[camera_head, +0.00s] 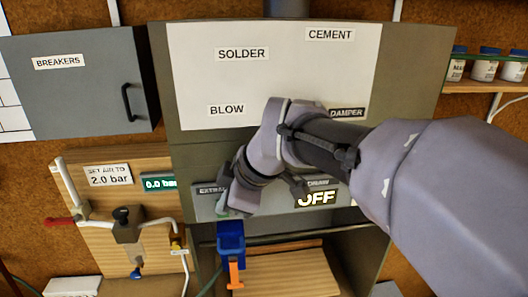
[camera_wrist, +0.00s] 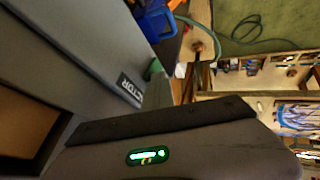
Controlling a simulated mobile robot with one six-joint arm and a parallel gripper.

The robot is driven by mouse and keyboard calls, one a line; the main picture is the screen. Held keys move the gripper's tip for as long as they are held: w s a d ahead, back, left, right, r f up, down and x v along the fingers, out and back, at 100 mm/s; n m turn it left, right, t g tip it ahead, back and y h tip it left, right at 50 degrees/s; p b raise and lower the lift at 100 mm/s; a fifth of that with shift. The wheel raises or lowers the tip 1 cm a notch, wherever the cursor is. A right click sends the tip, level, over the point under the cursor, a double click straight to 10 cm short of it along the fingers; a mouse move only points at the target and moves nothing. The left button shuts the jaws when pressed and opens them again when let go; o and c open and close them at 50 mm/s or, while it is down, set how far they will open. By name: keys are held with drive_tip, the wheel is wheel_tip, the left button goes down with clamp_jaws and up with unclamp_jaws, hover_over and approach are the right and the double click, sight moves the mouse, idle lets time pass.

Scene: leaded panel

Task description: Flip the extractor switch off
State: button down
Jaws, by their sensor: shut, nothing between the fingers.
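The extractor label (camera_head: 211,190) is on the grey strip below the white panel, and my gripper covers its right part. Its end, reading "CTOR" (camera_wrist: 131,89), shows in the wrist view. A small green piece (camera_wrist: 154,69) stands beside it, perhaps the switch; whether it is up or down I cannot tell. My gripper (camera_head: 230,206) is shut and empty, close to the strip just right of the label. Contact with the switch cannot be told. A display (camera_head: 316,198) to the right on the strip reads OFF. My dark gripper body fills the bottom of the wrist view.
A blue and orange tool (camera_head: 231,240) hangs just below my gripper. An air panel (camera_head: 112,215) with a red-handled valve stands left, reading 0.0 bar. A grey breakers box (camera_head: 80,90) is upper left. An open bay with a wooden floor (camera_head: 285,275) lies below the strip.

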drive_tip(key=shift+r, duration=0.15)
drive_tip(key=shift+w+r+p, duration=0.1)
drive_tip(key=shift+r+p, duration=0.3)
drive_tip(key=shift+r, duration=0.3)
